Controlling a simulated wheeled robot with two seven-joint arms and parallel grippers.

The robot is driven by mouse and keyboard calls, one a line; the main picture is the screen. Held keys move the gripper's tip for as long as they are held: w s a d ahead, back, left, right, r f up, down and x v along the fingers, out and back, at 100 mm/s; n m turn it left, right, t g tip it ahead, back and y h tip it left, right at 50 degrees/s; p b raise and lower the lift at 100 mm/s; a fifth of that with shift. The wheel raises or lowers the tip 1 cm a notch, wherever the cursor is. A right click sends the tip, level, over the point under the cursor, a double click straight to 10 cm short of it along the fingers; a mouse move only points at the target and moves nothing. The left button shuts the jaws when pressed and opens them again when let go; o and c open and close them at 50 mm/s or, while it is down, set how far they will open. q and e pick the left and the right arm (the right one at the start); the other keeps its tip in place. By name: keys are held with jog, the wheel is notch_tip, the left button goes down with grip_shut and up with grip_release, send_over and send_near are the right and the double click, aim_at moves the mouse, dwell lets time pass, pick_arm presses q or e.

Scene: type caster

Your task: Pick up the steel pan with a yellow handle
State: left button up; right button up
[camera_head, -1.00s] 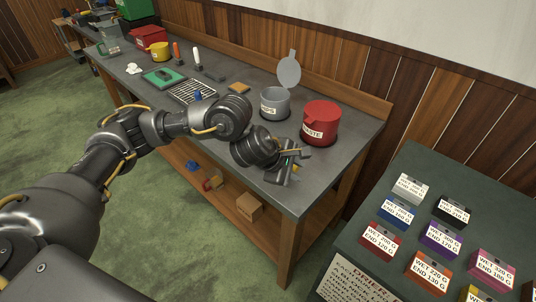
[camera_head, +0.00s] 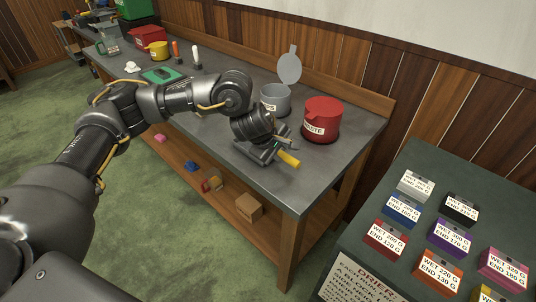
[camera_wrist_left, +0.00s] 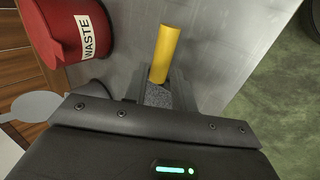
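The yellow handle (camera_head: 289,158) of the pan shows in the head view, sticking out to the right past my left gripper (camera_head: 268,150). My left gripper hides most of the rest of the pan. In the left wrist view the yellow handle (camera_wrist_left: 164,52) points away from my left gripper (camera_wrist_left: 158,84). A grey speckled part, apparently the pan or its contents, shows between the two fingers. The fingers stand apart on either side of it; I see no clear grip. My right gripper is in neither view.
A red WASTE bin (camera_head: 321,120) and a grey lidded pot (camera_head: 275,101) stand behind my left gripper on the grey bench (camera_head: 325,165). The WASTE bin (camera_wrist_left: 75,28) is at upper left in the wrist view. A dark table (camera_head: 400,165) with labelled blocks is at right.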

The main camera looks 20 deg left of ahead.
aim_at(284, 156)
pick_arm(q)
jog(key=b+x, duration=0.2)
jog(key=x, duration=0.2)
jog(key=shift+s+a+f, duration=0.1)
jog(key=shift+f, duration=0.1)
jog(key=shift+w+f, duration=0.25)
jog(key=shift+f, duration=0.05)
jog(key=shift+w+f+b, duration=0.1)
jog(key=shift+w+b, duration=0.05)
jog(key=shift+b, duration=0.15)
grip_shut()
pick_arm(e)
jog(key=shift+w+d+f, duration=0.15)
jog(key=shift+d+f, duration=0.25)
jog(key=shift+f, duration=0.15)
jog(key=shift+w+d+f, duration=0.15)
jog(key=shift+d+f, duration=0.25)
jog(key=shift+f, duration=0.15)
